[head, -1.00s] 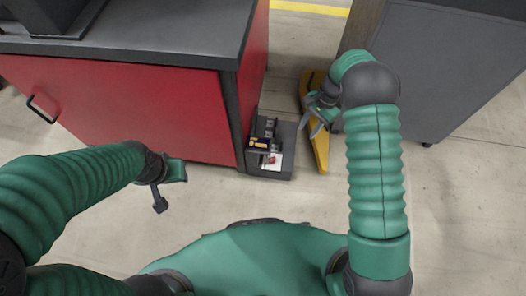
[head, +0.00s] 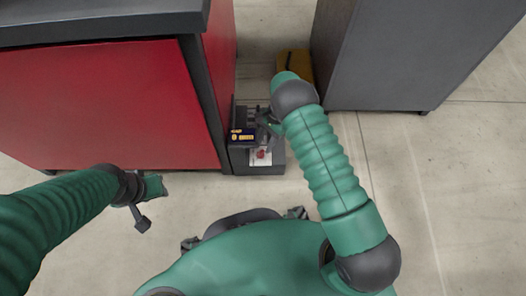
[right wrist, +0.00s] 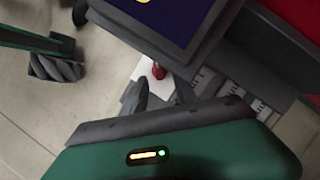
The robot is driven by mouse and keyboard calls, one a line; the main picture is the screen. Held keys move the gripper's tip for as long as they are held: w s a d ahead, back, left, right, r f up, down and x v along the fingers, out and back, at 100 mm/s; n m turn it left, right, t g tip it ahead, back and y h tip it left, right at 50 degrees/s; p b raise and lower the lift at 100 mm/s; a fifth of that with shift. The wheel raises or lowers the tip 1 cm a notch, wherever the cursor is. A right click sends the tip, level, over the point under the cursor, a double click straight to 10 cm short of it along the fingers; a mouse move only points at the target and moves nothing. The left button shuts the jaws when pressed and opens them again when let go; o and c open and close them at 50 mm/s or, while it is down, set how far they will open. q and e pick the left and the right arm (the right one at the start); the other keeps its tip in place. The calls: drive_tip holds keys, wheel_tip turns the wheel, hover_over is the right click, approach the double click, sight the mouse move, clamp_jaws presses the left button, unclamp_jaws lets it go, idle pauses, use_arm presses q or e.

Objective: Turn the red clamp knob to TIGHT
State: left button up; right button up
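The red clamp knob (head: 261,154) sits on a white plate (head: 258,159) at the front of a low dark grey feeder unit (head: 239,161). In the right wrist view the knob (right wrist: 158,70) shows beyond my fingertips, beneath the edge of a dark blue panel. Any TIGHT marking is too small to read. My right gripper (head: 267,122) is just above and behind the knob in the head view. In the right wrist view its two fingers (right wrist: 173,84) stand apart with nothing between them. My left gripper (head: 141,216) hangs over bare floor at the left, away from the feeder.
A red cabinet (head: 100,110) with a dark top stands directly left of the feeder. A grey cabinet (head: 420,50) stands at the right, with a yellow object (head: 294,62) beside it. The floor in front is open.

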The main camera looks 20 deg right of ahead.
drive_tip(key=shift+b+x, duration=0.35)
drive_tip(key=shift+x, duration=0.85)
drive_tip(key=shift+d, duration=0.1)
clamp_jaws()
